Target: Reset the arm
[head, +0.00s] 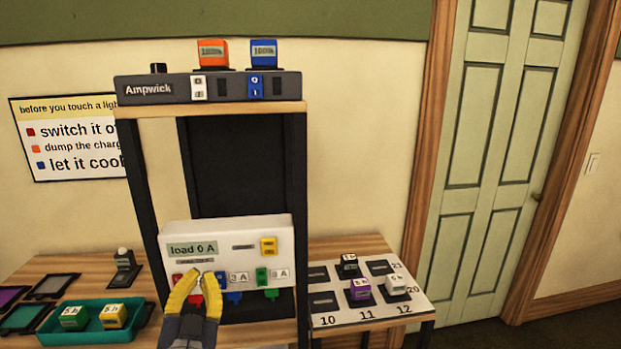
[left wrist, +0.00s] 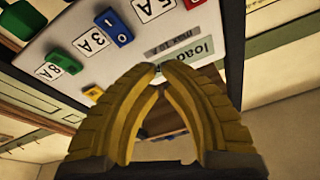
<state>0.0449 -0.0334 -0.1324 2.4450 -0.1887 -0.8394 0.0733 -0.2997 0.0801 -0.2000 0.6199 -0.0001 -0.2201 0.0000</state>
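My left gripper (head: 200,274) is in front of the lower left of the white load panel (head: 190,238), its yellow fingers pointing up at it. In the left wrist view the fingertips (left wrist: 160,70) come together with nothing visible held between them. The panel reads "load 0 A". It carries a green switch (left wrist: 67,57), a blue switch (left wrist: 118,27) and a red switch (left wrist: 194,3), beside amp labels. In the head view the fingers partly cover the left switches. I cannot tell whether the fingers touch the panel. My right gripper is not in view.
A dark frame (head: 295,180) holds the "Ampwick" bar (head: 150,89), topped by orange (head: 213,53) and blue (head: 264,53) blocks. A teal tray (head: 92,333) with green and yellow blocks is at lower left. Purple (head: 360,289) and white (head: 396,281) blocks sit on the right-hand numbered board (head: 340,319).

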